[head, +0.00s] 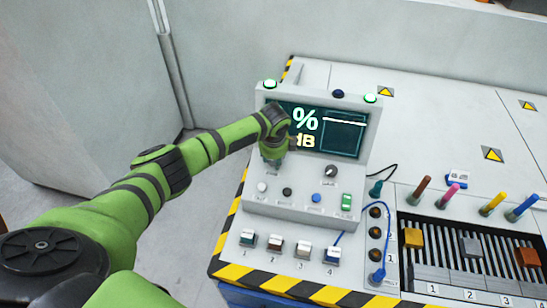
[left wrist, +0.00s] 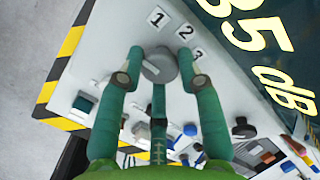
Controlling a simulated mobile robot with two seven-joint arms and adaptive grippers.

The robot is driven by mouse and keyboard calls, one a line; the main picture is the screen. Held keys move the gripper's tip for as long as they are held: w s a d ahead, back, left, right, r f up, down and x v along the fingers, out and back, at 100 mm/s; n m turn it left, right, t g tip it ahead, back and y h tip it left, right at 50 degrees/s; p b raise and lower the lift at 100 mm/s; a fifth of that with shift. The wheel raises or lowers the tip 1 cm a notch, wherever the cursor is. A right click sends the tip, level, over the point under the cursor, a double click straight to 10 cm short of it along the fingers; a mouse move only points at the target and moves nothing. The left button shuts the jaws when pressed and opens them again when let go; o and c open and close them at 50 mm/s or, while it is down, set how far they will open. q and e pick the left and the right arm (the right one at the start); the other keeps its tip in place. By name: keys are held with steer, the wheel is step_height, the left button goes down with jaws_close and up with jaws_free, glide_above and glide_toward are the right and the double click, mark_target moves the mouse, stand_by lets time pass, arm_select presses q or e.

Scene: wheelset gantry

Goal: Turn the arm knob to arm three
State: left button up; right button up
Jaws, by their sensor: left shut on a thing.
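The arm knob (left wrist: 158,68) is a round grey dial on the sloped panel of the console (head: 300,205). In the left wrist view the labels 1, 2 and 3 (left wrist: 186,32) curve around its upper right side. A pale mark shows on its face, but I cannot tell which number it points at. My left gripper (left wrist: 161,57) is shut on the knob, one green finger on each side. In the head view my left gripper (head: 273,160) reaches down in front of the screen and mostly hides the knob. My right gripper is not in view.
The console screen (head: 335,133) stands close behind my gripper. A second dark dial (head: 331,171), a green switch (head: 346,201) and several buttons are beside and below. Numbered switches (head: 276,247) line the front edge. Coloured handles (head: 453,192) and a slotted rack (head: 450,262) are at right.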

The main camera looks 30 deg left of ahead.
arm_select(q)
steer(key=o, duration=1.1)
steer(key=shift+s+d+f, duration=0.1)
steer(key=shift+o, duration=0.2)
steer(key=shift+r, duration=0.4)
steer(key=v, duration=1.1)
steer(key=shift+r, duration=0.2)
steer(key=shift+s, duration=0.15)
